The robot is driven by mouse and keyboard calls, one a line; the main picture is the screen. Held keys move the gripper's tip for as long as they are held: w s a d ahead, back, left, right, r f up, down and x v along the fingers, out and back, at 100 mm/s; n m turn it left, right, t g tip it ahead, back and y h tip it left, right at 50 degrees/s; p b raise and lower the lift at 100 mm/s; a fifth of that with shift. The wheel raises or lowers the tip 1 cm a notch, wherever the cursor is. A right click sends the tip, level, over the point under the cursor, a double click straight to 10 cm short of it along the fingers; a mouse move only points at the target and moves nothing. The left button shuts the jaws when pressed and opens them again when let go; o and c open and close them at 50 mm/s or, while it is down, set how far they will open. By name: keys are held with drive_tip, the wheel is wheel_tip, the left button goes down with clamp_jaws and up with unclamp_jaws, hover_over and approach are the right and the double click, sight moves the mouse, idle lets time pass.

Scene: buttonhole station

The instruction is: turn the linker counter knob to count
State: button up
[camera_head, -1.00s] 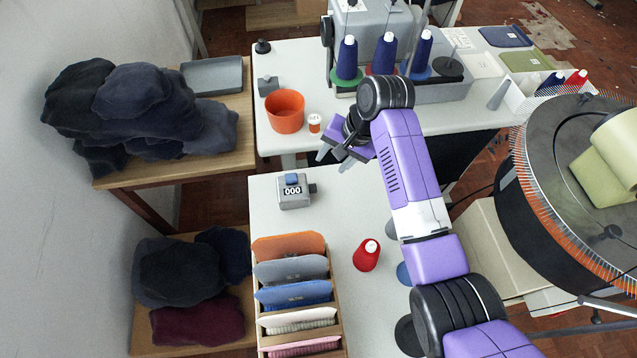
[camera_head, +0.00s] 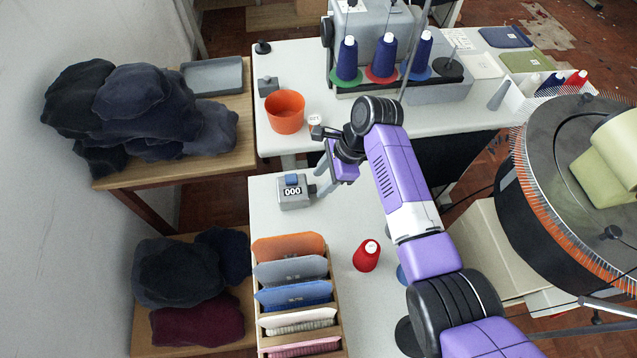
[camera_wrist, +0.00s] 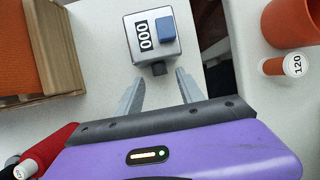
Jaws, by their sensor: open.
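The linker counter (camera_head: 293,192) is a small grey box with a blue top button and a display reading 000. It sits on the near white table. In the wrist view the counter (camera_wrist: 153,42) is at top centre, and its dark knob (camera_wrist: 159,69) sticks out of the side facing my gripper. My gripper (camera_wrist: 158,88) is open and empty. Its two grey fingertips point at the counter, one to each side of the knob, with gaps visible. In the head view my gripper (camera_head: 319,181) is just right of the counter, and the knob is hidden there or too small to tell.
An orange bowl (camera_head: 285,112) and a small labelled jar (camera_wrist: 295,65) stand on the far table. A wooden rack of coloured fabric pieces (camera_head: 336,318) and a red yarn cone (camera_head: 366,256) are nearer on the counter's table. The surface around the counter is clear.

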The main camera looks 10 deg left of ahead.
sight(313, 189)
drive_tip(key=shift+x, duration=1.4)
clamp_jaws()
